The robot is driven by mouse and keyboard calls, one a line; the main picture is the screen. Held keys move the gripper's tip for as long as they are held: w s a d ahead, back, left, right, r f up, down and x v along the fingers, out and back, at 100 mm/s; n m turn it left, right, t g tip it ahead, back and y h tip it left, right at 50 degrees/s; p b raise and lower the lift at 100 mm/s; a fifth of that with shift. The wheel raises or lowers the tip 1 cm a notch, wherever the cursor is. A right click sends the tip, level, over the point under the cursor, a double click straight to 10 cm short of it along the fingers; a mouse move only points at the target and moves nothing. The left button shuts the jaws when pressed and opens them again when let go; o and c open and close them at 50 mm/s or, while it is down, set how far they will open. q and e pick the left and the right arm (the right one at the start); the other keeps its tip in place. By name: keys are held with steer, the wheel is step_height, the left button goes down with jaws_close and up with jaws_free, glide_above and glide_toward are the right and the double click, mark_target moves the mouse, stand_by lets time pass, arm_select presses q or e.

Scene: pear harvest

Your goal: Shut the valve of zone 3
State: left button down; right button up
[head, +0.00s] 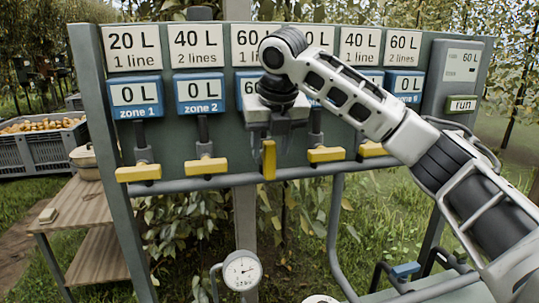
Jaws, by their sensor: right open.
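The valve panel (172,150) has a row of yellow valve handles under blue zone displays. The third handle (268,160) stands vertical, while the zone 1 handle (138,173), zone 2 handle (206,166) and the fourth handle (326,155) lie horizontal. The third display (248,88) shows a 6, with the rest and its zone label hidden behind my arm. My right gripper (270,135) is open in front of the third valve, just above its yellow handle; whether it touches the handle cannot be told. My left gripper is out of view.
A run button (462,104) is at the panel's right. A grey pipe (230,183) runs under the handles, and a pressure gauge (241,270) hangs below. A wooden shelf (75,215) and a crate of pears (40,150) stand at left. My right arm crosses the panel's right half.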

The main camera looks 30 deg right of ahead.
mark_target(275, 153)
steer(key=shift+x, duration=1.5)
steer(key=shift+c, duration=0.3)
jaws_close()
steer(key=shift+y, duration=0.3)
steer(key=y, duration=0.1)
steer(key=t+y, duration=0.1)
steer(key=shift+d+f+m+y, duration=0.1)
steer(key=shift+d+m+y, duration=0.2)
steer(key=shift+m, duration=0.1)
steer(key=shift+m+t+y, duration=0.4)
steer(key=shift+t+y, duration=0.1)
steer(key=shift+y, duration=1)
